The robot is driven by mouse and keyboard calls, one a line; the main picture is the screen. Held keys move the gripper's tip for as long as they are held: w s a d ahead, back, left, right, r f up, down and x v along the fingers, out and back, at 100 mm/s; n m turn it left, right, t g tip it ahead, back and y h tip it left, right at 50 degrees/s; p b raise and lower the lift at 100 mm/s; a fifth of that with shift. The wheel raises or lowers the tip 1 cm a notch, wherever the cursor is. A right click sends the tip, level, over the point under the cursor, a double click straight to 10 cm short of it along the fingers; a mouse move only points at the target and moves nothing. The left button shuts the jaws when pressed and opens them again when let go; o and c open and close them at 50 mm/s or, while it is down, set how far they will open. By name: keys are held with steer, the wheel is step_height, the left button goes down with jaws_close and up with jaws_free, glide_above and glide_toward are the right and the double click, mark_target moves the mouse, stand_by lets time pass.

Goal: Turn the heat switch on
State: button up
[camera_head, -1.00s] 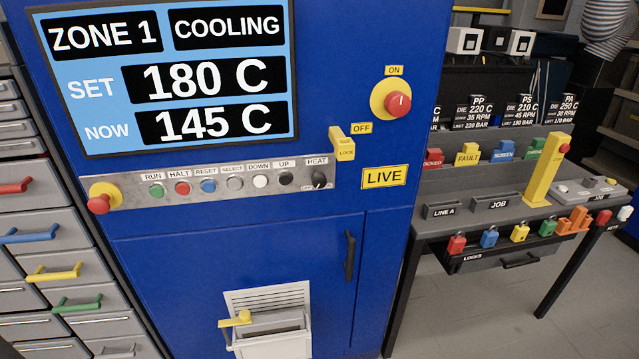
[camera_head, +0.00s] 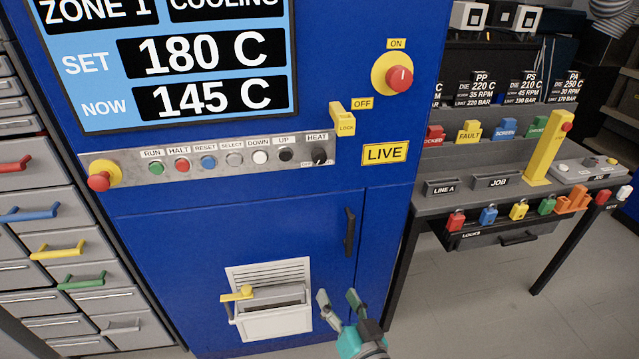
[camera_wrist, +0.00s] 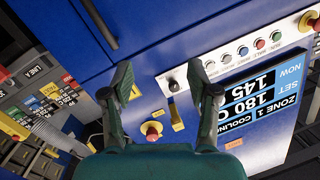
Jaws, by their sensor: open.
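The heat switch (camera_head: 319,156) is a black rotary knob at the right end of the grey button strip on the blue cabinet, under the label HEAT. Its pointer direction is too small to tell. It also shows in the wrist view (camera_wrist: 174,86), between the fingers. My gripper (camera_head: 338,296) is open and empty, low in front of the cabinet, below the switch and apart from it. In the wrist view my gripper (camera_wrist: 165,82) points at the cabinet with its fingers spread. The screen (camera_head: 170,62) reads COOLING, set 180 C, now 145 C.
A red-and-yellow ON/OFF rotary switch (camera_head: 399,79) and a yellow LOCK hasp (camera_head: 343,119) stick out right of the strip. A red stop button (camera_head: 99,181) is at its left end. A black door handle (camera_head: 349,232) and a yellow-handled hopper (camera_head: 268,305) lie below.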

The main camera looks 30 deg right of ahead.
steer(key=w+d+r+m+h, duration=0.2)
steer(key=w+r+m, duration=0.1)
steer(key=w+r, duration=0.6)
steer(key=m+h, duration=0.1)
steer(key=m, duration=0.2)
glide_toward(320, 160)
steer(key=shift+t, duration=0.4)
steer(key=x, duration=1)
steer(key=shift+w+d+f, duration=0.15)
steer(key=shift+w+f, duration=0.1)
steer(key=shift+f, duration=0.05)
steer(key=shift+c, duration=0.3)
jaws_close()
